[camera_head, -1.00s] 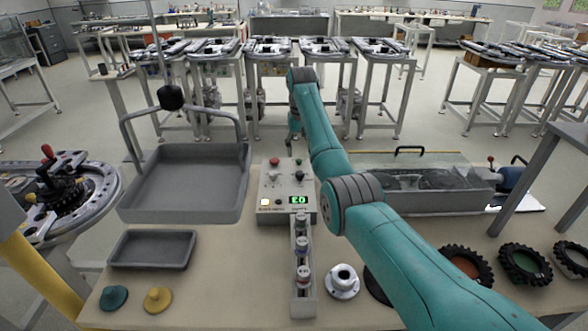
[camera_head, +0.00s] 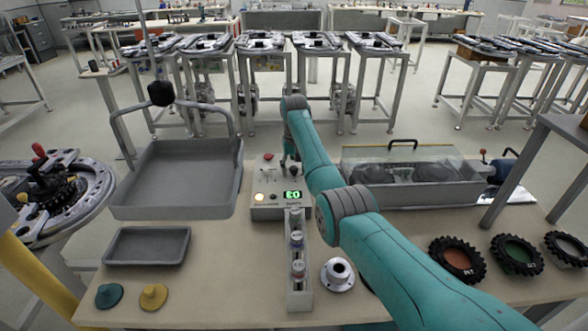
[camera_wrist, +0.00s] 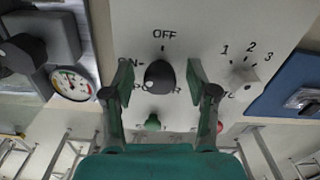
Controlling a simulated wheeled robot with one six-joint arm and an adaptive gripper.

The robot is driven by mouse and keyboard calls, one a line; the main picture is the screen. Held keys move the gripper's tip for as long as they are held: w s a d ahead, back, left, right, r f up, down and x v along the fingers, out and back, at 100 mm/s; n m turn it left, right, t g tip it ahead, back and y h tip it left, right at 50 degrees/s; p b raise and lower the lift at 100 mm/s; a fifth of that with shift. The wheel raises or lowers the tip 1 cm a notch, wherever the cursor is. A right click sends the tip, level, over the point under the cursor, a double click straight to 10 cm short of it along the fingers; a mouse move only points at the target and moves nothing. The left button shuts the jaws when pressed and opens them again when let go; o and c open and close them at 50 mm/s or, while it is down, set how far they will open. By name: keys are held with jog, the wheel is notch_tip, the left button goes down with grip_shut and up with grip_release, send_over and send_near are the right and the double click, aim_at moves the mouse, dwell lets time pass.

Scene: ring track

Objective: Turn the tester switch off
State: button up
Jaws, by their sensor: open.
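The tester (camera_head: 264,208) is a pale box on the table with a lit green display and a glowing button. In the wrist view its panel (camera_wrist: 205,30) carries a black round power switch (camera_wrist: 160,76), with OFF marked above it and ON at its left. A small light mark shows on the switch's lower left; its exact setting is hard to tell. My gripper (camera_wrist: 161,92) is open, with one finger on each side of the switch and gaps visible. In the head view my gripper (camera_head: 290,163) is over the tester's back part.
A white selector knob (camera_wrist: 244,78) marked 1, 2, 3 is right of the switch; a green button (camera_wrist: 152,122) and a red one (camera_wrist: 220,126) are near the fingers. A grey tray (camera_head: 180,180) stands left of the tester, a clear-covered case (camera_head: 415,180) right.

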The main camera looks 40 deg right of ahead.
grip_shut()
jog(key=shift+m, duration=0.3)
jog(key=m, duration=0.3)
jog(key=shift+m, duration=0.3)
jog(key=m, duration=0.4)
jog(key=shift+m, duration=0.3)
jog(key=m, duration=0.9)
